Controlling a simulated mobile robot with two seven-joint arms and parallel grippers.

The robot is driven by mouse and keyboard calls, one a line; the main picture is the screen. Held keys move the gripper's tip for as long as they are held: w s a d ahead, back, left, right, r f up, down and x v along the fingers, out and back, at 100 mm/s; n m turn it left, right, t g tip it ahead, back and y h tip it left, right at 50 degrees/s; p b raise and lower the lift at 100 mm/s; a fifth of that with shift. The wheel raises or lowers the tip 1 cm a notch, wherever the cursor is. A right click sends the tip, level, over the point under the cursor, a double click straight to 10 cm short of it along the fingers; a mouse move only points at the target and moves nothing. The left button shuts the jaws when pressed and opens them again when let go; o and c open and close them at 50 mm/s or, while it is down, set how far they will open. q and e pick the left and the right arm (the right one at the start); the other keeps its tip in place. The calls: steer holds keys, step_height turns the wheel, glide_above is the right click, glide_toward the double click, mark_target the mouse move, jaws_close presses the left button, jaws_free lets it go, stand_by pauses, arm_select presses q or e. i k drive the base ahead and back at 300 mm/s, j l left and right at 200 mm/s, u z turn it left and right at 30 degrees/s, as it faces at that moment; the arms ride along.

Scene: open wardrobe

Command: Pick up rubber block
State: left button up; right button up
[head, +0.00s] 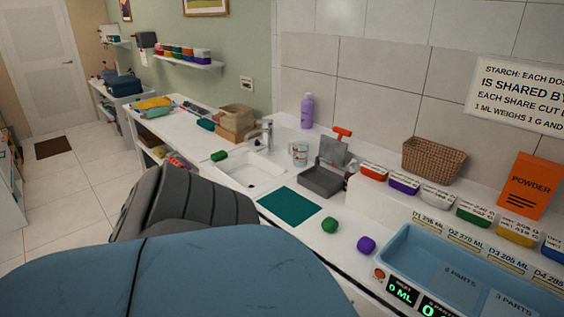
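I cannot tell for sure which object is the rubber block. A small green block (219,156) lies on the white counter (345,262) just left of the sink. A rounded green lump (330,225) and a rounded purple lump (366,244) sit apart on the counter's front part, right of a flat dark teal mat (290,206). Neither of my grippers shows in the head view. Large blue and dark grey ribbed shapes fill the lower left foreground and hide part of the counter's front and the floor.
A sink (252,172) with a tap is set in the counter. A grey open box (321,181), a white cup (299,154) and a purple bottle (307,111) stand behind the mat. A blue tray (402,241) with displays, labelled tubs and an orange powder box (527,186) crowd the right.

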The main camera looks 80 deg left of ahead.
mark_target(330, 224)
steer(key=j+u, duration=0.1)
steer(key=u, duration=1.85)
steer(key=i+j+z, duration=0.55)
steer(key=i+j, duration=0.2)
